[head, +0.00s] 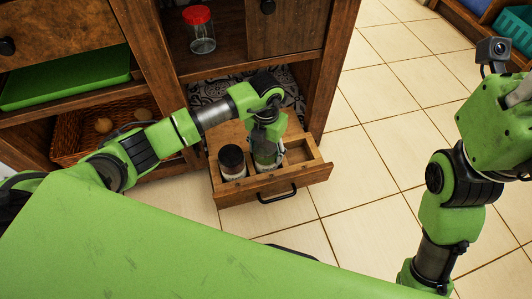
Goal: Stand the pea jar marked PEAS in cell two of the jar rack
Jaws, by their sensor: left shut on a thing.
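The jar rack (285,187) is a wooden pull-out tray with a black handle, divided into cells, jutting from the lower part of the shelving. My left gripper (268,143) points down over the middle cell. It is shut on a jar with green contents (264,158), which I take as the pea jar. The jar looks upright in or just above that cell; its base is hidden, and I cannot read its label. A black-lidded jar (231,161) stands in the left cell. The right cell looks empty. My right arm is at the right edge, its fingers out of view.
A red-lidded glass jar (200,32) stands on the shelf above. A green tray (66,78) and a wicker basket (80,145) with round items are at left. Blue and green bins (512,30) sit top right. Tiled floor right of the rack is clear.

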